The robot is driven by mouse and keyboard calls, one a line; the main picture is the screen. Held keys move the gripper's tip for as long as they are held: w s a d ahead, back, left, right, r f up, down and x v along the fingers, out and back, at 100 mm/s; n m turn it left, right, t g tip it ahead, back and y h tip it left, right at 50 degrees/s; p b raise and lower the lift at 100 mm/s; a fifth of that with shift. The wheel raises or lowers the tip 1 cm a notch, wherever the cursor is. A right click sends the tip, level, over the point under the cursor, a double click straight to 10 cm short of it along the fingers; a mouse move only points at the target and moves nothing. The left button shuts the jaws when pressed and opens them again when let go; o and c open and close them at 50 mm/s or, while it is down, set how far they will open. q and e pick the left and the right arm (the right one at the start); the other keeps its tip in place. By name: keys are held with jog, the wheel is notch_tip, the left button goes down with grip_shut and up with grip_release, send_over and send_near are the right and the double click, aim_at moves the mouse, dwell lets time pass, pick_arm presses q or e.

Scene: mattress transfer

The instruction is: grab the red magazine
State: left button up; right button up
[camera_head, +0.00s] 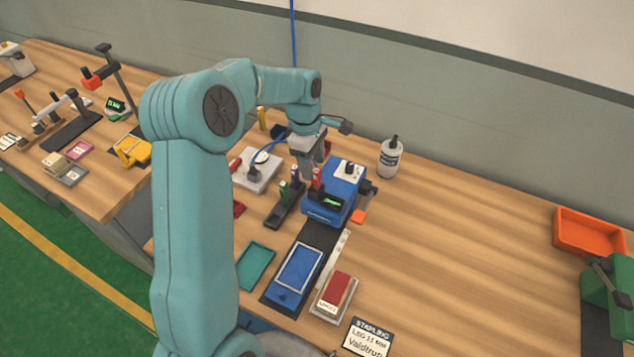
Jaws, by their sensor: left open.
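My left arm comes in from the left and reaches over the bench. Its gripper (309,172) is open, pointing down at the left side of a blue machine. A small upright red piece (316,179) stands right by the fingertips, probably the red magazine; I cannot tell whether the fingers touch it. A dark narrow rack (284,213) with small coloured upright pieces is just left of the machine. A separate red block (337,290) lies on a pale tray near the front. My right gripper is out of view.
The blue machine (331,204) stands close to the gripper. A white bottle (390,158) is behind it on the right. A teal tray (256,265) and a blue tray (299,268) lie in front. The bench (460,250) is clear towards the orange bin (588,233).

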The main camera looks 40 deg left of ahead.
aim_at(317, 178)
pick_arm(q)
jog(key=shift+f, duration=0.65)
jog(key=f, duration=0.2)
jog(key=d+f, duration=0.1)
jog(key=shift+w+f, duration=0.25)
jog(key=shift+f, duration=0.55)
jog(key=shift+s+r, duration=0.1)
jog(key=shift+c, duration=0.6)
grip_shut()
